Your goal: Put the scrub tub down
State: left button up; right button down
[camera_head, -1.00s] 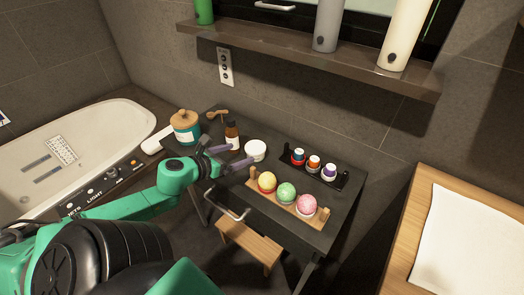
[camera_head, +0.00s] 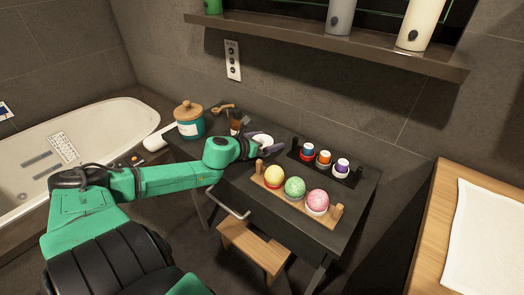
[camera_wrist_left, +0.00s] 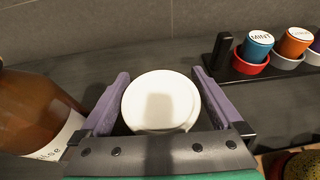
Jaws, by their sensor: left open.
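The scrub tub, a small round white tub (camera_head: 263,138), stands upright on the dark vanity table (camera_head: 340,220). It also shows in the left wrist view (camera_wrist_left: 160,100), with its pale lid facing up. My left gripper (camera_head: 262,145) is open, with its two purple fingers on either side of the tub. In the left wrist view (camera_wrist_left: 160,75) a narrow gap shows between the tub and each finger. The tub's lower near side is hidden by the gripper body. My right gripper is not in view.
A brown bottle (camera_wrist_left: 35,115) stands close left of the gripper, near a teal jar with wooden lid (camera_head: 189,122). A black rack (camera_head: 345,178) of small capped pots and a wooden rack (camera_head: 262,180) with three bath bombs stand to the right. A shelf (camera_head: 330,45) hangs above.

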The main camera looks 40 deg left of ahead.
pick_arm(q)
jog(key=shift+c, duration=0.3)
jog(key=shift+r, duration=0.1)
jog(key=c, duration=1.2)
